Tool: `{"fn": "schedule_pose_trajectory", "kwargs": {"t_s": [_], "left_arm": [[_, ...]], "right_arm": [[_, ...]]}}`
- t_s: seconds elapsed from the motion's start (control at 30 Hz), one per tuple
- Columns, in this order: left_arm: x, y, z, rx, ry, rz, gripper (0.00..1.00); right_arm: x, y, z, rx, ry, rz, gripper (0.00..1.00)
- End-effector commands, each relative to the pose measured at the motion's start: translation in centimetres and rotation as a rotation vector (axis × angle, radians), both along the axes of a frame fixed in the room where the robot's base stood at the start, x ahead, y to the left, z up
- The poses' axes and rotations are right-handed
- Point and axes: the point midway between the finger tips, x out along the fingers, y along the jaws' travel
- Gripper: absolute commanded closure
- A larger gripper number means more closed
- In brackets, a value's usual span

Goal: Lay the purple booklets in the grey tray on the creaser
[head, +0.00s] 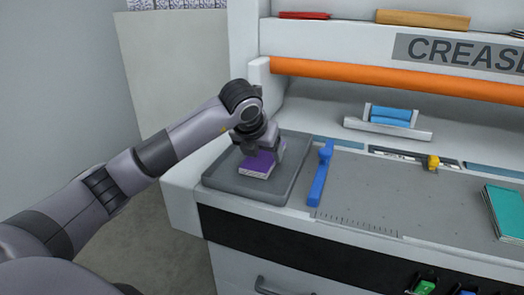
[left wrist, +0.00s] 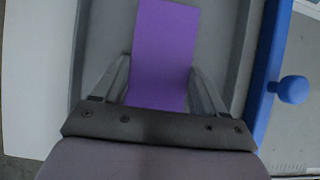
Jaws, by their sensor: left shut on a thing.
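A purple booklet (head: 257,164) is at my left gripper (head: 262,150), over the grey tray (head: 222,182) at the left end of the creaser. In the left wrist view the purple booklet (left wrist: 163,55) lies between the two fingers of the left gripper (left wrist: 160,85), which is shut on it. The grey tray (left wrist: 105,30) shows around and beneath it. I cannot tell whether the booklet touches the tray floor. No other purple booklet shows. My right gripper is not in view.
A blue guide bar (head: 321,173) stands just right of the tray; it also shows in the left wrist view (left wrist: 268,60). A teal booklet (head: 507,209) lies at the right of the bed. An orange roller (head: 400,80) runs across above. The bed's middle (head: 400,195) is clear.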

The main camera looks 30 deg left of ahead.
Motion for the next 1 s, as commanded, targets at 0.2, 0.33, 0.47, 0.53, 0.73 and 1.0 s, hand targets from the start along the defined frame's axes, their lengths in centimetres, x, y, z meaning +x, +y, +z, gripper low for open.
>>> {"fn": "schedule_pose_trajectory", "kwargs": {"t_s": [0.2, 0.33, 0.47, 0.53, 0.73, 1.0], "left_arm": [[0.0, 0.0, -0.4, 0.0, 0.0, 0.0, 0.19], [0.0, 0.0, -0.3, 0.001, 0.001, 0.001, 0.03], [0.0, 0.0, -0.3, 0.0, 0.001, 0.0, 0.03], [0.0, 0.0, -0.3, 0.0, 0.001, 0.0, 0.03], [-0.5, -0.1, 1.1, -0.001, -0.003, -0.001, 0.03], [-3.6, -0.9, 6.1, 0.001, -0.006, -0.001, 0.03]], "right_arm": [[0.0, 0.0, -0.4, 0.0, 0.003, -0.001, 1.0], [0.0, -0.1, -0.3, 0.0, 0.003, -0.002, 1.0], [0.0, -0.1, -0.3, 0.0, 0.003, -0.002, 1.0], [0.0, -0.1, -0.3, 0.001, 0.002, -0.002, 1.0], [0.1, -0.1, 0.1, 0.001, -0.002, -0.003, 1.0], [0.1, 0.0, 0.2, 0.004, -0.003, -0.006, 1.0]]}}
